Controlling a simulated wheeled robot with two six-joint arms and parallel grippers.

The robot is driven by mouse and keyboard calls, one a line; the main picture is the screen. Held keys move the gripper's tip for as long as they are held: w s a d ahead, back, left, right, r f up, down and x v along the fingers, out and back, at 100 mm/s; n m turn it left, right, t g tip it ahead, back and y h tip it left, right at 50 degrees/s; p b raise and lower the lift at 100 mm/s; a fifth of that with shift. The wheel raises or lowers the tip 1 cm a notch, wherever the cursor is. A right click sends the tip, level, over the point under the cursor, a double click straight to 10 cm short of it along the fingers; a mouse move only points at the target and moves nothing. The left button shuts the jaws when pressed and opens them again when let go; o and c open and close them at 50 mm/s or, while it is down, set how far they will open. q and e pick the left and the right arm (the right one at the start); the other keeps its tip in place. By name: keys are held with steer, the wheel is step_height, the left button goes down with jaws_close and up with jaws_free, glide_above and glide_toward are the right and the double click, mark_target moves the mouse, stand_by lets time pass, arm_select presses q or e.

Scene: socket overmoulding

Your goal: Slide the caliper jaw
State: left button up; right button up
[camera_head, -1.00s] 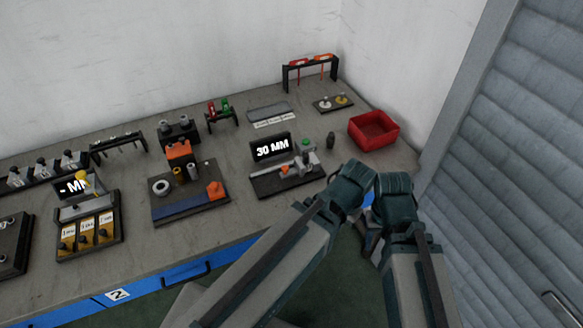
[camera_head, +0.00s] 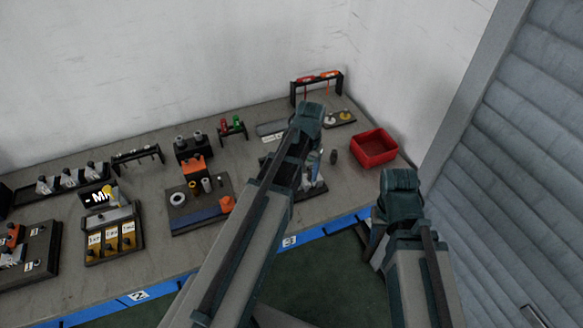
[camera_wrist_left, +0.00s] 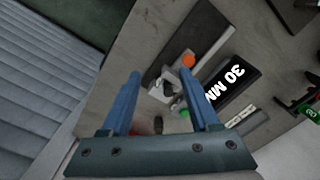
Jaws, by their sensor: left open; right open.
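The caliper fixture (camera_head: 311,193) stands at the right part of the bench, mostly hidden behind my left arm in the head view. In the left wrist view its dark base (camera_wrist_left: 186,38) carries a pale caliper jaw block (camera_wrist_left: 164,84), an orange knob (camera_wrist_left: 188,60) and a green button (camera_wrist_left: 184,112).
A rack (camera_head: 317,85) with red-handled tools is behind. A tray (camera_head: 200,208) with rings and an orange block lies to the left.

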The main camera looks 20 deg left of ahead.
arm_select(q)
steer(key=w+a+r+p, duration=0.1)
steer(key=w+a+r, duration=0.1)
steer(key=a, duration=0.4)
steer(key=shift+w+r+n+p, duration=0.3)
steer(key=shift+w+r+n, duration=0.1)
steer(key=shift+r, duration=0.15)
arm_select(e)
step_height(320, 180, up, 3)
arm_select(q)
steer(key=shift+s+f, duration=0.1)
arm_select(e)
steer(key=shift+f, duration=0.1)
arm_select(q)
step_height(320, 180, down, 14)
steer(key=b, duration=1.4)
steer(key=shift+d, duration=0.1)
steer(key=shift+r, duration=0.2)
arm_select(e)
step_height(320, 180, down, 14)
steer(key=shift+r, duration=0.2)
arm_select(q)
jaws_close()
